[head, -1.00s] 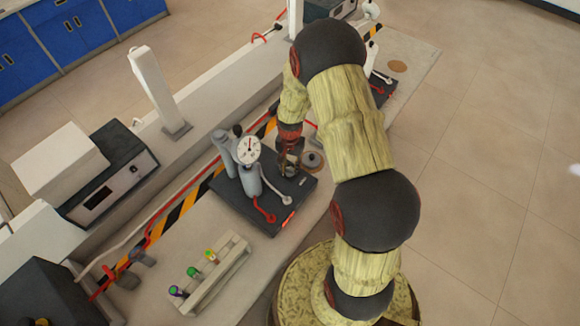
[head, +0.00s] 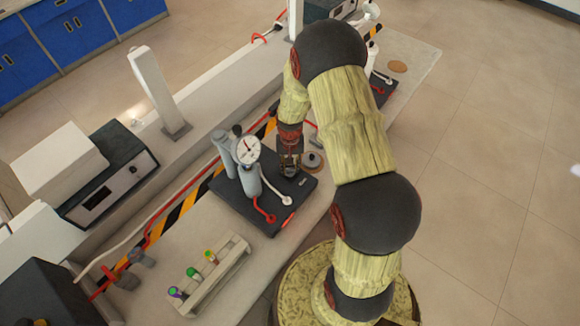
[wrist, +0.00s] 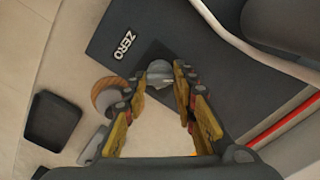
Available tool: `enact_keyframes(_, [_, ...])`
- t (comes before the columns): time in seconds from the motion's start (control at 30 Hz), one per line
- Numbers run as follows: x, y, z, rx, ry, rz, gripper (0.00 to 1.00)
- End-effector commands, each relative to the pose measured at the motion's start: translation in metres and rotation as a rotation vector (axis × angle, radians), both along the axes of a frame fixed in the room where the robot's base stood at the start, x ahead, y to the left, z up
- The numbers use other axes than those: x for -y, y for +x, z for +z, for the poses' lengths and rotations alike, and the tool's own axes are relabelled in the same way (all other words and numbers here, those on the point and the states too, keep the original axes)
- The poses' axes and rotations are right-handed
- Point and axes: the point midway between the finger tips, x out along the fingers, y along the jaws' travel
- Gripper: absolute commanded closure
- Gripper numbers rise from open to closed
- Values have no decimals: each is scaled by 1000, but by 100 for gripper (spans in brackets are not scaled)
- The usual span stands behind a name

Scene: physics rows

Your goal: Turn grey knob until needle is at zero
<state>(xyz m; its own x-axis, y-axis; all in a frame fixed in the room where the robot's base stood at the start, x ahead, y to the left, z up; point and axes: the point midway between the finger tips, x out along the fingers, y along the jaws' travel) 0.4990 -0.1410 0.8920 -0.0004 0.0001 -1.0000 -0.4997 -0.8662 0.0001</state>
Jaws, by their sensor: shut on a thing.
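The grey knob (wrist: 158,72) sits on the dark base plate (wrist: 130,30), close to the white ZERO label (wrist: 125,45) in the wrist view. My gripper (wrist: 160,78) is shut on the knob, with one yellow-and-black finger on each side. In the head view my gripper (head: 290,166) is low over the base plate and hides the knob. The white dial gauge (head: 248,150) stands on a grey post left of my gripper. Its dark needle is small, and I cannot tell its exact reading.
A grey-topped round piece with a wooden rim (wrist: 108,95) is close beside my left finger. A rack with colourful-capped tubes (head: 215,272) stands nearer on the bench. Red and white hoses run beside the plate.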

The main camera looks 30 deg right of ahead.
Motion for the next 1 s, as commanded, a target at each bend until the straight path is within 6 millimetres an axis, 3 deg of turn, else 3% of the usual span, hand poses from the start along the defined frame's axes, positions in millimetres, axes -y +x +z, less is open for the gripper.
enact_keyframes(0.13, [0, 1, 0, 1, -1, -1, 98])
enact_keyframes(0.17, [0, 1, 0, 1, -1, -1, 71])
enact_keyframes(0.43, [0, 0, 0, 1, -1, -1, 56])
enact_keyframes(0.77, [0, 0, 1, 1, -1, -1, 54])
enact_keyframes(1.0, [0, 1, 30, 3, -1, -1, 54])
